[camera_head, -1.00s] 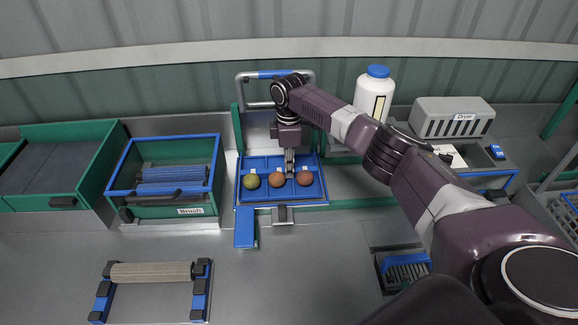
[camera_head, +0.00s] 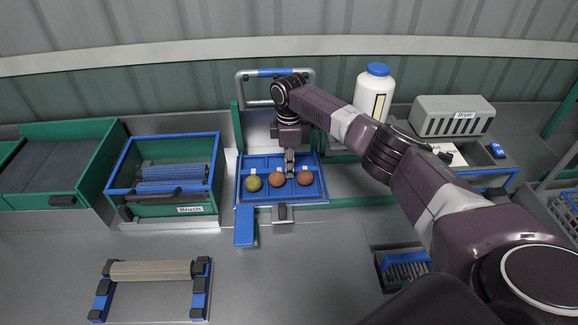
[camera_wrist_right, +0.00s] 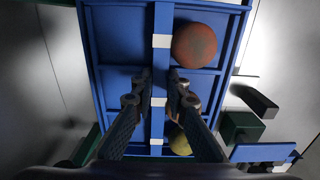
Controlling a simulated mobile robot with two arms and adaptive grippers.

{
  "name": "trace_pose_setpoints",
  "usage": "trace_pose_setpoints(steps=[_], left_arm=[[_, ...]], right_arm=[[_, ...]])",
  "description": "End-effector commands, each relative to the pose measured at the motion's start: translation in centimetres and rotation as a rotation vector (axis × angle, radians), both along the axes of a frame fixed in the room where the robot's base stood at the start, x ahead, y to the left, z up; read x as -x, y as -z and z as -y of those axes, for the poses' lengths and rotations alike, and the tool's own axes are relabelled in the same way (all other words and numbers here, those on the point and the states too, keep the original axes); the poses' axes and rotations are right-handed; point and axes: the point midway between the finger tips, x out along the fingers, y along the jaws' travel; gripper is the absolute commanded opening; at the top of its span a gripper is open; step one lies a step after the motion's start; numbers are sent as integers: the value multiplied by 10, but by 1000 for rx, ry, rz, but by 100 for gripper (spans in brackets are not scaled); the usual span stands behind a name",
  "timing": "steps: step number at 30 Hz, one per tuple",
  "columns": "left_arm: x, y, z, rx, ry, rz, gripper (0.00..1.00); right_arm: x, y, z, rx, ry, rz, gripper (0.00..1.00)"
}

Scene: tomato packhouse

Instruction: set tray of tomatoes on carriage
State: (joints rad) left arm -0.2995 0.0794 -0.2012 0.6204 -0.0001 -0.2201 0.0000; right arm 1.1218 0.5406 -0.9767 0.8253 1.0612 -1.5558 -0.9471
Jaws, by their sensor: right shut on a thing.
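The blue tray (camera_head: 316,196) sits in the middle of the bench in the head view, with a row of tomatoes: a greenish one (camera_head: 253,183), an orange one (camera_head: 278,179) and a red one (camera_head: 305,178). Under and around it is a green frame (camera_head: 345,203), apparently the carriage; I cannot tell whether the tray rests fully on it. My right gripper (camera_head: 289,170) points down into the tray behind the tomatoes. In the right wrist view its fingers (camera_wrist_right: 158,82) are shut on the tray's blue middle bar (camera_wrist_right: 160,50). The orange tomato is mostly hidden there. My left gripper is out of view.
A blue lever (camera_head: 244,228) sticks out in front of the tray. The brush box (camera_head: 143,211) stands left and a roller stand (camera_head: 151,271) front left. A white bottle (camera_head: 373,97) and the dryer (camera_head: 453,117) stand back right. The bench front centre is clear.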

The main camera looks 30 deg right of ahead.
Motion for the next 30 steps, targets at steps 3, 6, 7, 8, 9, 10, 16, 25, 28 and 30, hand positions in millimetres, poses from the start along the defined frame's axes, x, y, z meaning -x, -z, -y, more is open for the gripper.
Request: trace_pose_setpoints(steps=[3, 6, 7, 8, 9, 10, 16, 25, 28, 30], left_arm=[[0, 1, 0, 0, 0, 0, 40], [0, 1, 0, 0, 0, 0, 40], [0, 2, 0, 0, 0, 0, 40], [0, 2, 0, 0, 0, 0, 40], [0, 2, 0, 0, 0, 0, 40], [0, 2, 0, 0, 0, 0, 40], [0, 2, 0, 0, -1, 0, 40], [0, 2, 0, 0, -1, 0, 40], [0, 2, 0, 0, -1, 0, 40], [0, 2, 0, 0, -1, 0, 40]], right_arm=[[0, 2, 0, -1, 0, 0, 0], [0, 3, 0, -1, 0, 0, 0], [0, 4, 0, -1, 0, 0, 0], [0, 4, 0, -1, 0, 0, 0], [0, 5, 0, -1, 0, 0, 0], [0, 5, 0, -1, 0, 0, 0], [0, 5, 0, 0, 0, 1, 34], [0, 6, 0, 1, 0, 0, 24], [0, 5, 0, 0, 0, 0, 23], [0, 5, 0, 0, 0, 0, 23]])
